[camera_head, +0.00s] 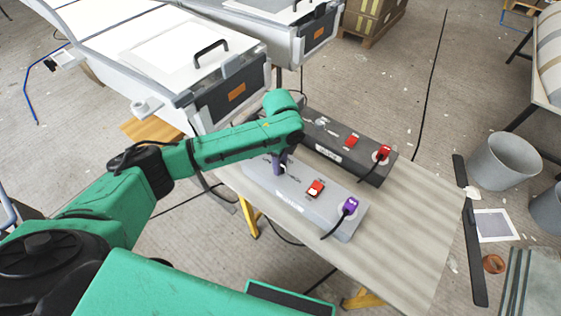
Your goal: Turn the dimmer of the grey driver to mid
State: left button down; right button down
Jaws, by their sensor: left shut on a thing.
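The grey driver (258,180) is the lighter of two long boxes on the worktable. It bears a red switch (315,187) near its middle and a purple plug (350,205) with a black cable at its right end. My left gripper (279,168) points down onto the left part of this box. It is shut on the dimmer there, which the fingers hide, so its setting cannot be read. My right gripper is not in view.
A dark driver (375,172) with a red switch and red plug lies just behind the grey one. The worktable (420,225) is bare to the right. White moulds (160,50) stand behind left. A grey bucket (503,160) stands at right.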

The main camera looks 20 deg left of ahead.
pick_arm(q)
jog(key=shift+r, duration=0.1)
jog(key=shift+r+n+p, duration=0.15)
jog(key=shift+n+p, duration=0.45)
jog(key=shift+p, duration=0.35)
jog(key=n+p, duration=0.6)
jog(key=p, duration=0.1)
jog(key=shift+n+p, duration=0.3)
jog(key=n+p, duration=0.3)
jog(key=n, duration=0.2)
jog(key=shift+d+n+p, duration=0.1)
jog(key=shift+n+p, duration=0.2)
jog(key=shift+p, duration=0.05)
jog(key=shift+w+n+p, duration=0.1)
jog(key=shift+n+p, duration=0.85)
jog(key=shift+n, duration=1.25)
jog(key=shift+f, duration=0.2)
jog(key=shift+c, duration=2.2)
grip_release()
